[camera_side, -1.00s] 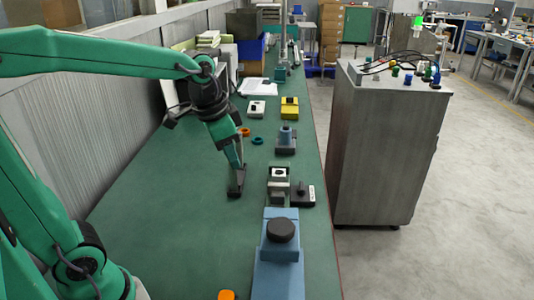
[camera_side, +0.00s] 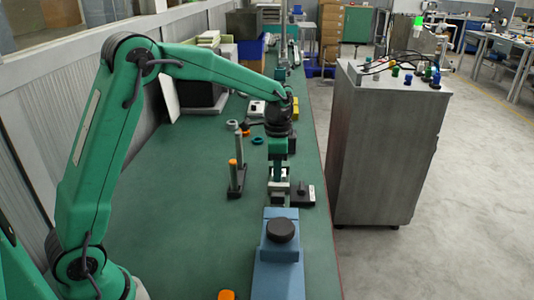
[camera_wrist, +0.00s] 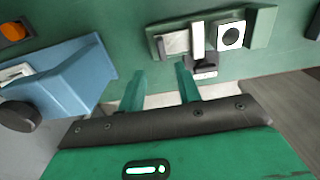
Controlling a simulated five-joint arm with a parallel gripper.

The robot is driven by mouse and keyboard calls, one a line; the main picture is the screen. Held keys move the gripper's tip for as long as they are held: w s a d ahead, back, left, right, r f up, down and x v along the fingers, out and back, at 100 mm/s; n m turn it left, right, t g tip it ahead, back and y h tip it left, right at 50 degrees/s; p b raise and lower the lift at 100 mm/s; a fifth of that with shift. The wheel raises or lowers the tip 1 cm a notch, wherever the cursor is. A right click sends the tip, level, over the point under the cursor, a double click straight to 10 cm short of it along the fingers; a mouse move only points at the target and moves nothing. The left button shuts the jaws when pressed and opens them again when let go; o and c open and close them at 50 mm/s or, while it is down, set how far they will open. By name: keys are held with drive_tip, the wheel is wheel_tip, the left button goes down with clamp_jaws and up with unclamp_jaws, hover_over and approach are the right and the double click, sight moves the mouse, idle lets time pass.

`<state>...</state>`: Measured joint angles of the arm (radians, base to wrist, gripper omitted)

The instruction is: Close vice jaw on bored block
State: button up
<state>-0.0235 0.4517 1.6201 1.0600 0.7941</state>
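The vice (camera_side: 279,198) stands on the green bench, partly hidden under my gripper (camera_side: 278,172) in the side view. In the wrist view, the vice (camera_wrist: 173,43) is a green channel with grey metal and an upright white jaw (camera_wrist: 197,40). The bored block (camera_wrist: 231,36), pale with a dark round hole, sits in it to the right of that jaw; a small gap seems to separate them. In the wrist view my gripper (camera_wrist: 161,82) has its two green fingers apart with nothing between them. The fingers are below and left of the jaw in that picture.
A blue fixture with a black knob (camera_side: 281,230) stands nearer the camera. A small black piece (camera_side: 303,195) lies right of the vice. A stand with two posts (camera_side: 237,180) is to the left. The bench's left part is clear.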

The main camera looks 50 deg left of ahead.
sight(278, 196)
drive_tip(key=shift+w+f, duration=0.2)
drive_tip(key=shift+f, duration=0.1)
drive_tip(key=shift+f, duration=0.15)
drive_tip(key=shift+f, duration=3.75)
clamp_jaws()
